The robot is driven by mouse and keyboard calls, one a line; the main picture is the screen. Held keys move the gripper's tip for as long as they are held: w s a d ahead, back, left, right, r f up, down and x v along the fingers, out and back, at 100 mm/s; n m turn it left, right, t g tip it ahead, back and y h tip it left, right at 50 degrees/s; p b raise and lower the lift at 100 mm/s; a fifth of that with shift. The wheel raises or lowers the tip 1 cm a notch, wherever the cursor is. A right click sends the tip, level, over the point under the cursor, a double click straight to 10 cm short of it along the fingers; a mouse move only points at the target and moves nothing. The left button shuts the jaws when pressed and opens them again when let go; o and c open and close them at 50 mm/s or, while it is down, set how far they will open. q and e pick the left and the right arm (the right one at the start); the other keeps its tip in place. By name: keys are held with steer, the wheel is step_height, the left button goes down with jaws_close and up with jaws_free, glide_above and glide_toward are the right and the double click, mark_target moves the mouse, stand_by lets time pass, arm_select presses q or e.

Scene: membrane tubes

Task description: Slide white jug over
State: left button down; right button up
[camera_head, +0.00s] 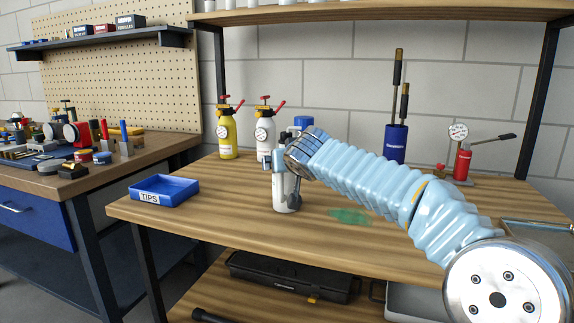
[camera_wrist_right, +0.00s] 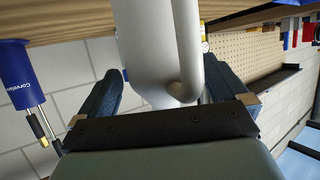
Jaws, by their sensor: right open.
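The white jug (camera_head: 287,199) stands upright on the wooden bench near its front edge, partly hidden by my right gripper (camera_head: 283,172). My right arm, in a light blue sleeve, reaches in from the right of the head view. In the right wrist view the jug (camera_wrist_right: 145,40), with its handle, lies between the two dark fingers of the right gripper (camera_wrist_right: 160,80). The fingers are open, one on each side of it; I cannot tell whether either touches it. A green patch (camera_head: 351,216) marks the bench top right of the jug. My left gripper is not in view.
A blue TIPS tray (camera_head: 164,191) sits at the left end of the bench. Yellow (camera_head: 227,140) and white (camera_head: 264,141) bottles with gauges stand behind the jug. A blue pump (camera_head: 396,142) and red pump (camera_head: 462,163) stand behind the arm. Bench around the green patch is clear.

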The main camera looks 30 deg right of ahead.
steer(key=b+v, duration=0.1)
steer(key=v, duration=1.2)
steer(key=shift+f, duration=0.1)
